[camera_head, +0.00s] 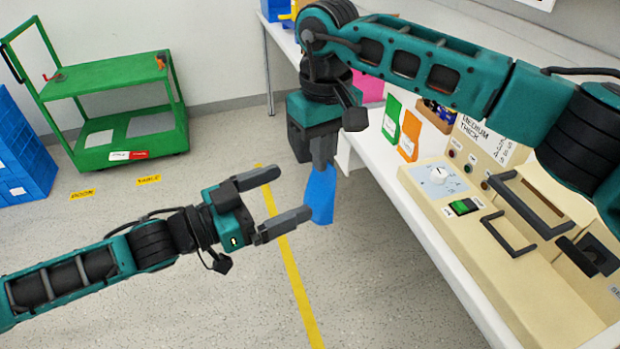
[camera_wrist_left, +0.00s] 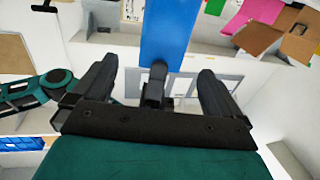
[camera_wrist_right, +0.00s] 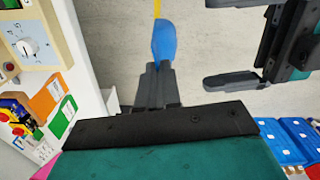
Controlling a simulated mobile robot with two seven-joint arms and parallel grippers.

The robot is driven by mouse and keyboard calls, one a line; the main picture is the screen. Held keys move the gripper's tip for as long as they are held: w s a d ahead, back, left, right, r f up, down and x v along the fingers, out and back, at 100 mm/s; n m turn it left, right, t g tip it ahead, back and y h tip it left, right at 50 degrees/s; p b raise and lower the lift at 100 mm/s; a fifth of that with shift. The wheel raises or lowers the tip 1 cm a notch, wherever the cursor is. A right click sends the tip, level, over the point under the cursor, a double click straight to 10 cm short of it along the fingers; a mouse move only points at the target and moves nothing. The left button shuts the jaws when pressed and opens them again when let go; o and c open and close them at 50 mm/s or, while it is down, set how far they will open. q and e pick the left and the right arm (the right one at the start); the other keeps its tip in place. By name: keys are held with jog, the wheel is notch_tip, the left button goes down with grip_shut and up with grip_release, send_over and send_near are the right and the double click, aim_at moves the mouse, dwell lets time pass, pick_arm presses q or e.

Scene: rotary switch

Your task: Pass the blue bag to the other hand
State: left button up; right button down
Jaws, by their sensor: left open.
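The blue bag (camera_head: 321,194) hangs below my right gripper (camera_head: 323,160), which is shut on its top end. It also shows in the right wrist view (camera_wrist_right: 163,42), beyond the closed fingers (camera_wrist_right: 157,80). My left gripper (camera_head: 280,203) is open and empty, just left of the bag, with its fingers pointing toward it. The lower finger's tip is close to the bag; I cannot tell whether they touch. In the left wrist view the bag (camera_wrist_left: 170,32) appears ahead, between and beyond the open fingers (camera_wrist_left: 157,85).
A beige machine (camera_head: 500,235) with a dial (camera_head: 438,177), a green switch and dark handles stands on the white table at right. Green and orange cards (camera_head: 408,138) stand behind it. A green cart (camera_head: 120,105) and blue crates (camera_head: 25,150) are at far left. The floor below the grippers is clear.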

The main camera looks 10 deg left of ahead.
aim_at(323, 177)
pick_arm(q)
jog(key=x, duration=1)
jog(key=shift+w+d, duration=0.2)
jog(key=shift+w, duration=0.05)
jog(key=shift+s+d, duration=0.1)
jog(key=c, duration=0.9)
jog(key=shift+c, duration=0.4)
pick_arm(e)
jog(key=c, duration=1.8)
grip_release()
jog(key=o, duration=0.5)
jog(key=shift+o, duration=0.2)
jog(key=shift+r, duration=0.15)
